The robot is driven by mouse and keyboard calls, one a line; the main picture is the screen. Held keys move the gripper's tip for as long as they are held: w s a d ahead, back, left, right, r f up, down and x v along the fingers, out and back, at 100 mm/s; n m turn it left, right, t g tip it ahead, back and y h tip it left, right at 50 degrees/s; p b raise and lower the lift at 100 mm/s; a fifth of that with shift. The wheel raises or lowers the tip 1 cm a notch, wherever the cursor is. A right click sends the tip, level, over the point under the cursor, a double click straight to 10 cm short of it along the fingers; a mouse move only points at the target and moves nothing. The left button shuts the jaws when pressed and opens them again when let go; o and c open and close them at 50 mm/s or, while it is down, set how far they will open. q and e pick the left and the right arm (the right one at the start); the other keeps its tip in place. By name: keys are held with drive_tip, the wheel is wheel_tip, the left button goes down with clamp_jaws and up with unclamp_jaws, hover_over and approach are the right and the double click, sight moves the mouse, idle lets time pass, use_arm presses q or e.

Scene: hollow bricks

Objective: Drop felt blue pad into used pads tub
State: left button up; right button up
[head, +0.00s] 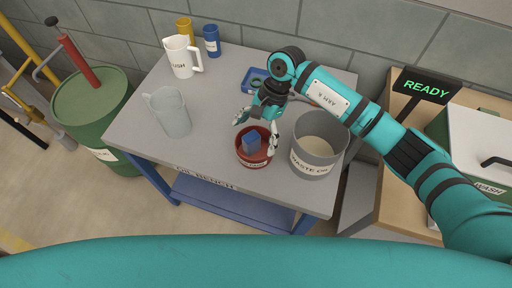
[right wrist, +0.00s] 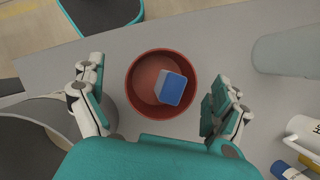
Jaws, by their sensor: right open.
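The blue felt pad (head: 252,145) is a small block inside the red used pads tub (head: 243,160), which stands near the front edge of the grey bench. In the right wrist view the pad (right wrist: 170,88) shows a blue face and a pale side, and it sits within the rim of the tub (right wrist: 133,92), right of its middle. My right gripper (head: 256,135) is over the tub with its fingers spread wide. In the right wrist view the fingers (right wrist: 160,105) stand on either side of the tub, apart from the pad. My left gripper is not in view.
A grey waste oil bucket (head: 312,165) stands close right of the tub. A green drum (head: 90,115) stands left.

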drive_tip(key=v, duration=1.2)
